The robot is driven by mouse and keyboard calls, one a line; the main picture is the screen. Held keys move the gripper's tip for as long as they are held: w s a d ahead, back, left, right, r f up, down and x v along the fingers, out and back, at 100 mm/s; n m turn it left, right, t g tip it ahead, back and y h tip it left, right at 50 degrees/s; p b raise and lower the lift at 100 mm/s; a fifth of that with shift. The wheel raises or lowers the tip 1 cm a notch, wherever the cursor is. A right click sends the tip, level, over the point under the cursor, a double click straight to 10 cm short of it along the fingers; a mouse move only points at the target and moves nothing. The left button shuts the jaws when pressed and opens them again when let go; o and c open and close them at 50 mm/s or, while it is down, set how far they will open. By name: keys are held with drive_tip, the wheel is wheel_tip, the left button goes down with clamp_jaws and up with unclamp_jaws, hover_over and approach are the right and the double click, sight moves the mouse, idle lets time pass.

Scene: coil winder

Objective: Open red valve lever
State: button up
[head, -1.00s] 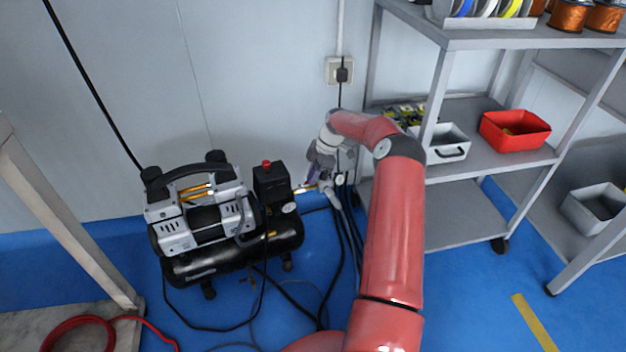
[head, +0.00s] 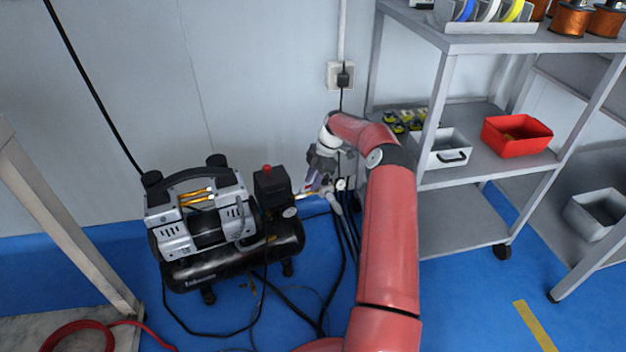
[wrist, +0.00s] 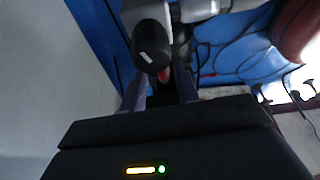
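A small red piece, which looks like the red valve lever (wrist: 164,75), shows in the wrist view between the tips of my two purple-grey fingers. It is partly hidden by a dark cylindrical part (wrist: 152,44) above it. My gripper (wrist: 160,84) is open, with its fingers apart on either side of the red piece. I cannot tell whether either finger touches it. In the head view my gripper (head: 314,182) is at the brass and grey fittings (head: 333,196) right of the compressor. The lever cannot be made out there.
The black and silver compressor (head: 205,225) stands left of my gripper, with a black pressure switch box (head: 272,193) nearest. Black hoses (head: 343,255) run down to the blue floor. A grey shelf rack (head: 460,222) stands close on the right, and the wall is behind.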

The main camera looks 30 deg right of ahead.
drive_tip(key=v, duration=0.7)
drive_tip(key=shift+d+r, duration=0.2)
drive_tip(key=shift+r, duration=0.15)
idle(0.4)
